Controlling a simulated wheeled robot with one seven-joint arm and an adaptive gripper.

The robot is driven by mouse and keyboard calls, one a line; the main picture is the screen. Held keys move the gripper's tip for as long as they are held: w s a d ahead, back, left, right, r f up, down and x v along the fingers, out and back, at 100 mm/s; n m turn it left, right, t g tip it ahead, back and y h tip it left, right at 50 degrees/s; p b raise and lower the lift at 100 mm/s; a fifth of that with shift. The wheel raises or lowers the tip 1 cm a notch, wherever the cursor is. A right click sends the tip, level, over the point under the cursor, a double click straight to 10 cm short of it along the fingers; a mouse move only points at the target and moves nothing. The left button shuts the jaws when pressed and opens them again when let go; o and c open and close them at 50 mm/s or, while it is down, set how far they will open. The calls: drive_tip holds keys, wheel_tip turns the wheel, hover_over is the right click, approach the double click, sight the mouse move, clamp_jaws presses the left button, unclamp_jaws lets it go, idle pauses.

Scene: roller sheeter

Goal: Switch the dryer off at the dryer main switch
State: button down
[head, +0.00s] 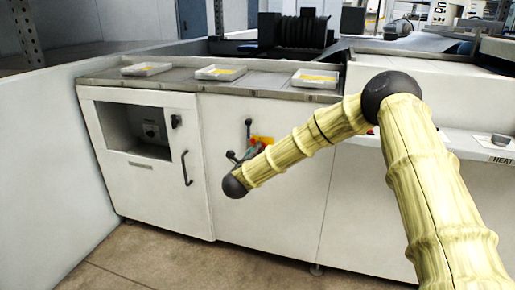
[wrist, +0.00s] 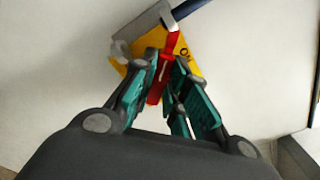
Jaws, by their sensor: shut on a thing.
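The dryer main switch is a red handle (wrist: 170,44) on a yellow plate (wrist: 191,62) with dark lettering, partly readable as "O" and another letter. In the head view the yellow plate (head: 263,139) is on the white cabinet front, partly hidden by my arm. My gripper (wrist: 165,68) has its teal-padded fingers on both sides of the red handle and is shut on it. The handle's exact angle against the plate marks is hard to tell.
The white cabinet (head: 265,205) has a black door handle (head: 187,168) and a recessed window at left. A grey metal bracket (wrist: 143,30) is close beside the switch. Several shallow trays, one of them here (head: 147,69), lie on top. The floor in front is clear.

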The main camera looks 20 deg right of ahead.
drive_tip(key=shift+a+f+n+p, duration=0.15)
drive_tip(key=shift+n+p, duration=1.25)
drive_tip(key=shift+n, duration=1.05)
drive_tip(key=shift+a+f+n+p, duration=0.15)
drive_tip(key=shift+n+p, duration=1.25)
drive_tip(key=shift+n, duration=1.05)
drive_tip(key=shift+d, duration=0.1)
drive_tip(key=c, duration=1.4)
unclamp_jaws()
drive_tip(key=shift+d, duration=0.1)
drive_tip(key=v, duration=1.2)
drive_tip(key=shift+w, duration=0.1)
